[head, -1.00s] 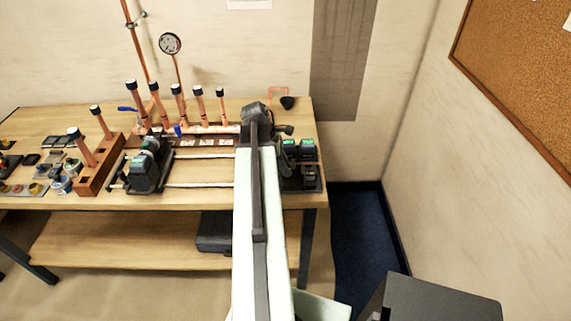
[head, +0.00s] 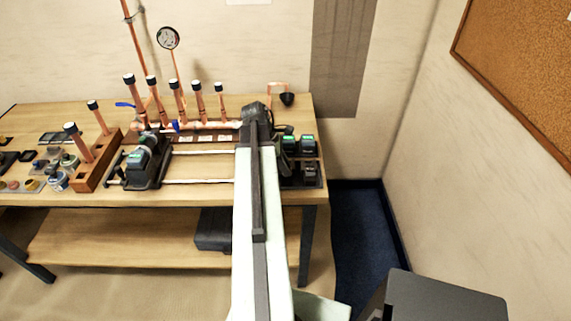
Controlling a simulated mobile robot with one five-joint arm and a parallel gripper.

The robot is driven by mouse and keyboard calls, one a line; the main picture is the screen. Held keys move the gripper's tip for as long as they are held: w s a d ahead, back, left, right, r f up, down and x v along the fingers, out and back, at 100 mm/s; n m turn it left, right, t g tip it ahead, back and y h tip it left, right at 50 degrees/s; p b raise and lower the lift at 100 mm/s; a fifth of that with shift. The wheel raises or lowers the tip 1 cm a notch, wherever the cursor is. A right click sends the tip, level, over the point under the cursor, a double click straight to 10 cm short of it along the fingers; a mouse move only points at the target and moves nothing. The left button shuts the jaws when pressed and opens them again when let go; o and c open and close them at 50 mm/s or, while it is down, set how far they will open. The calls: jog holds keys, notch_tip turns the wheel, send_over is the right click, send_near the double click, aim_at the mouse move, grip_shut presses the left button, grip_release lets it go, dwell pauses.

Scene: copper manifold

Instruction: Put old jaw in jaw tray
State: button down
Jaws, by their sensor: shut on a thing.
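My gripper (head: 262,130) is at the far end of my arm, over the right part of the workbench. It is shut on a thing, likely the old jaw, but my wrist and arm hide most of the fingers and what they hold. Just right of it is a dark tray (head: 318,181), which looks like the jaw tray. Several dark blocks with green faces, which look like jaws, stand in or at it: two side by side at the back, one (head: 307,144) at the right, and a darker one (head: 311,172) in front.
A black tool with a green face (head: 140,165) stands on rails left of my arm. Behind it rises the copper manifold (head: 205,126) with several capped upright pipes and a gauge (head: 168,38). A wooden block (head: 90,177) holds pipes. The bench (head: 308,110) ends right of the tray.

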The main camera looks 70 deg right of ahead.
jog(key=c, duration=1)
grip_release()
jog(key=o, duration=0.4)
jog(key=shift+s, duration=0.1)
jog(key=shift+r+p, duration=0.5)
jog(key=shift+p, duration=0.05)
notch_tip(320, 180, up, 7)
jog(key=p, duration=0.7)
